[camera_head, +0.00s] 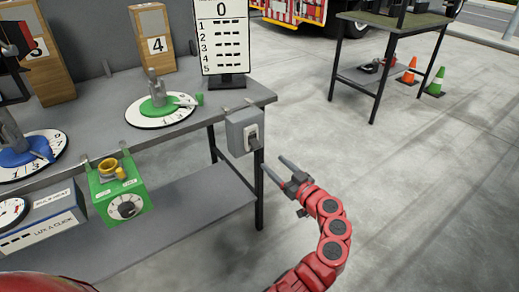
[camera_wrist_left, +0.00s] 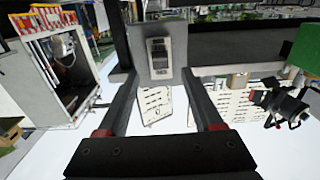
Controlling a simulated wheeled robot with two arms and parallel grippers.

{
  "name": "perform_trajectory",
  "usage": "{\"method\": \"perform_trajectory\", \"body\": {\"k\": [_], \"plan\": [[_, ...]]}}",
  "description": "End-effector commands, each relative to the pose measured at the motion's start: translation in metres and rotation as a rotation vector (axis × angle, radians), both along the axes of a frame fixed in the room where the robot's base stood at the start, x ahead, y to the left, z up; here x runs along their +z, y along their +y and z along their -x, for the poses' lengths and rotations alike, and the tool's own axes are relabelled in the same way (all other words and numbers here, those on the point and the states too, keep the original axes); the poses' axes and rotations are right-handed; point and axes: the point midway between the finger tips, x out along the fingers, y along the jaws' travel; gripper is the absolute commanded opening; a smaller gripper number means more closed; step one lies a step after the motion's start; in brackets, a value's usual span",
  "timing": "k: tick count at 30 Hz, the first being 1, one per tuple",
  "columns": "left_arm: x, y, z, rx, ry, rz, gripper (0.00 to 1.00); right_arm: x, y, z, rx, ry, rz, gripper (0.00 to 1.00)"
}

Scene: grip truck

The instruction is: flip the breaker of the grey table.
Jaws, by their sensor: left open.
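The breaker (camera_head: 238,131) is a grey box with a dark switch (camera_head: 253,143), fixed at the right front corner of the grey table (camera_head: 225,101). My left gripper (camera_head: 273,163) is open and empty, just right of and slightly below the breaker in the head view. Its fingers point toward the box, apart from it. In the left wrist view, the breaker (camera_wrist_left: 171,28) is straight ahead, beyond and between the open fingertips (camera_wrist_left: 160,72). Its dark switch (camera_wrist_left: 159,58) faces the camera. Whether the switch is up or down is unclear. My right gripper is not in view.
On the table are a green dial (camera_head: 150,115), a blue dial (camera_head: 20,155) and a scoreboard (camera_head: 221,40). A green box (camera_head: 107,195) hangs on the front edge. Another table (camera_head: 400,22) and traffic cones (camera_head: 436,83) stand at the back right. The floor right of the gripper is clear.

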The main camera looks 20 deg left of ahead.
Motion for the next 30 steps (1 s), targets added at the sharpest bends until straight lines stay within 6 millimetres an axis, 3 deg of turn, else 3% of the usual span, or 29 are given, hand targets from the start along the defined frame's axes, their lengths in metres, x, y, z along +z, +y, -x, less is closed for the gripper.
{"method": "perform_trajectory", "body": {"k": [10,18,26,30], "plan": [[0.0,0.06,-0.046,0.002,0.001,0.0,0.68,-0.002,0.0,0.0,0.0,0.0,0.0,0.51],[0.001,0.075,-0.059,-0.003,-0.001,0.002,0.68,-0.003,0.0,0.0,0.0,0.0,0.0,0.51],[0.0,0.075,-0.06,-0.004,-0.001,0.002,0.68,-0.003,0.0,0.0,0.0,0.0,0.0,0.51],[0.001,0.075,-0.06,-0.004,-0.001,0.002,0.42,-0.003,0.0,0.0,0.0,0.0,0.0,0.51]]}}
